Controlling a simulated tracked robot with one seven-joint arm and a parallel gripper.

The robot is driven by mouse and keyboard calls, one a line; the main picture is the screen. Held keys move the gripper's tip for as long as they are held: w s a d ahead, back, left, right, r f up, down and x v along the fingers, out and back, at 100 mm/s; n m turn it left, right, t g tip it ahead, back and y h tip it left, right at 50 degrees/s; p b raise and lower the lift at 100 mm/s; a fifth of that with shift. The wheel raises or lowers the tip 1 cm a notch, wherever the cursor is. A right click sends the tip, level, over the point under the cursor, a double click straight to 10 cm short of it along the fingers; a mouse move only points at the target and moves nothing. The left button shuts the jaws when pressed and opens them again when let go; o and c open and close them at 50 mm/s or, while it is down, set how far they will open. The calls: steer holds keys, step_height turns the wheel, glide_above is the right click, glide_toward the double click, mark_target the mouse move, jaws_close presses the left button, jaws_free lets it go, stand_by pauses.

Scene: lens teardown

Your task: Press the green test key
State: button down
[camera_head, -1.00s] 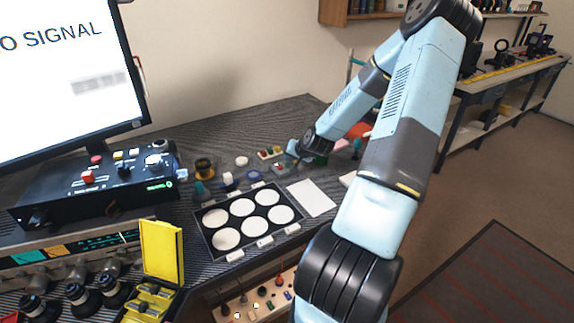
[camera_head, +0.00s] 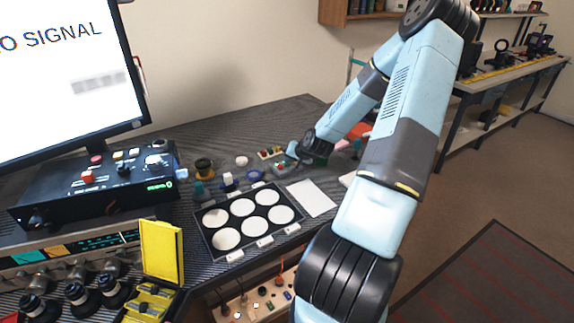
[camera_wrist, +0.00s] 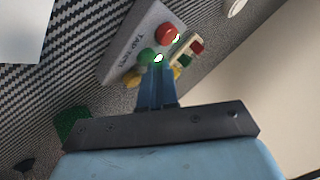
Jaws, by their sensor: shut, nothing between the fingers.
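The green test key (camera_wrist: 148,54) is a round green button on a grey box (camera_wrist: 140,38) marked "TAP TEST" in the wrist view. A larger red button (camera_wrist: 168,33) sits on the same box, above and right of it. My gripper (camera_wrist: 157,66) is shut and empty, its blue fingertips right at the green key and covering part of it. I cannot tell whether they touch it or press it. Yellow parts show on both sides of the fingers. In the head view the grey box (camera_head: 281,169) is small, with my gripper (camera_head: 292,160) over its right side.
A small panel with red and green parts (camera_wrist: 188,54) stands close beside the box. In the head view a black tray with white discs (camera_head: 258,251) lies in front, and a white sheet (camera_head: 312,198) to its right. A black console (camera_head: 60,196) is at left.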

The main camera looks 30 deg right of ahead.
mark_target(289, 165)
steer(key=shift+r, duration=0.85)
steer(key=shift+r, duration=2.5)
